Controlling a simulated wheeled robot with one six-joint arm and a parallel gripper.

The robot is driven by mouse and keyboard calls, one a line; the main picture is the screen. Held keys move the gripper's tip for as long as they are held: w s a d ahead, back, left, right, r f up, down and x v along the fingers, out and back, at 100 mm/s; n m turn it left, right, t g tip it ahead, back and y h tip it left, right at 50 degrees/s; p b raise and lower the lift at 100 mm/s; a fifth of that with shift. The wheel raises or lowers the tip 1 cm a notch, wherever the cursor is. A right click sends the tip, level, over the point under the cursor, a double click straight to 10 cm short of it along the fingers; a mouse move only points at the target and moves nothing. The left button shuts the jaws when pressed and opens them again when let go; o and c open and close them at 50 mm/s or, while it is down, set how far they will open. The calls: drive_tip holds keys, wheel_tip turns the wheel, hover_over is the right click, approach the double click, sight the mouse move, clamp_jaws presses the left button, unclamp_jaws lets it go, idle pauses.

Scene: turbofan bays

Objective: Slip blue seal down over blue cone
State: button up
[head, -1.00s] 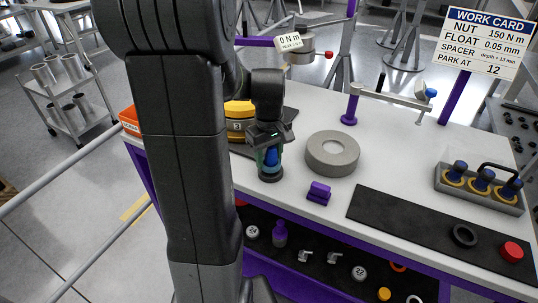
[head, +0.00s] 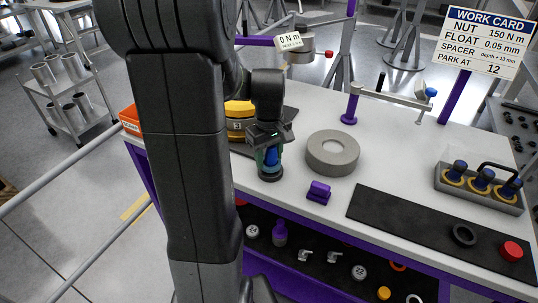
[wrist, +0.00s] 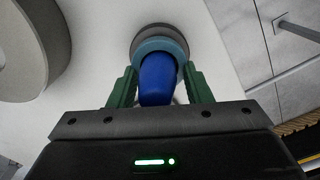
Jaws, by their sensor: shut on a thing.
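The blue cone (wrist: 158,82) stands on a dark round base (wrist: 157,31) on the white bench, and it also shows between my fingers in the head view (head: 271,156). The blue seal, a teal-blue ring (wrist: 163,46), is around the cone close to the base in the wrist view. A gap between ring and base cannot be told. My gripper (wrist: 160,68) is shut on the seal, with its green fingers on either side of the ring. In the head view my gripper (head: 270,160) hangs over the base and mostly hides the ring.
A grey thick ring (head: 332,153) lies just right of my gripper. A purple block (head: 319,190) is in front of it. A yellow round part (head: 240,112) stands behind left. A black mat (head: 440,232) and a grey tray (head: 480,197) are at right.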

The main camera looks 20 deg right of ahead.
drive_tip(key=shift+f+b, duration=0.3)
drive_tip(key=shift+f, duration=0.25)
drive_tip(key=o, duration=1)
drive_tip(key=shift+o, duration=0.2)
wheel_tip(320, 180, up, 14)
drive_tip(key=shift+f+p, duration=0.1)
drive_tip(key=shift+p, duration=0.35)
wheel_tip(320, 180, down, 14)
drive_tip(key=shift+r+b, duration=0.15)
drive_tip(key=shift+b, duration=0.3)
drive_tip(key=shift+r, duration=0.2)
